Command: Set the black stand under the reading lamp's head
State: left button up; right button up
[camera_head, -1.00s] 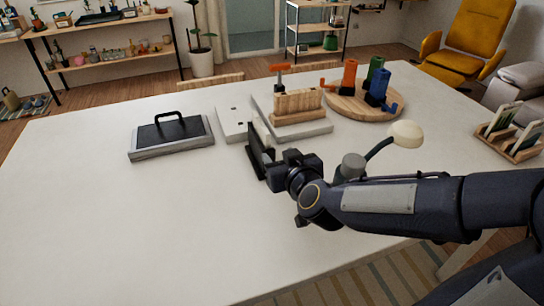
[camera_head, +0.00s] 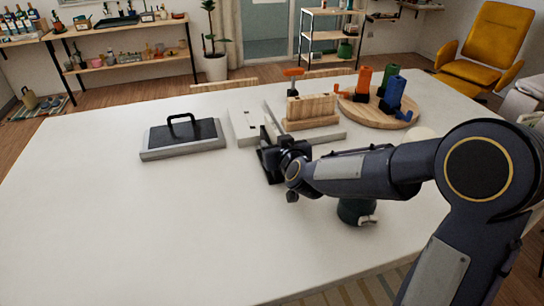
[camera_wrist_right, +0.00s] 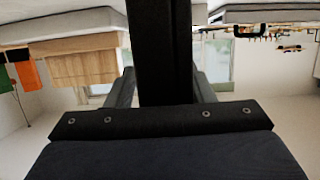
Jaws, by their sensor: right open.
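The black stand (camera_wrist_right: 165,50) shows in the right wrist view as a dark upright bar between my right gripper's fingers. In the head view it is hard to separate from the dark gripper. My right gripper (camera_head: 268,157) is open, with its fingers on either side of the bar; whether they touch it I cannot tell. The reading lamp stands to the right of the gripper, mostly hidden by my right arm. Its cream head (camera_head: 423,132) peeks out above the arm and its dark base (camera_head: 354,212) below it. My left gripper is not in view.
A grey tray with a black handle (camera_head: 184,137) lies left of the gripper. Behind the gripper are a pale flat box (camera_head: 243,126) and a wooden block (camera_head: 311,109) on a slab. A round board (camera_head: 365,117) holds orange, green and blue pieces. The table's left and front are clear.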

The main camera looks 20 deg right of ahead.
grip_shut()
jog(key=shift+r, duration=0.1)
dwell(0.4)
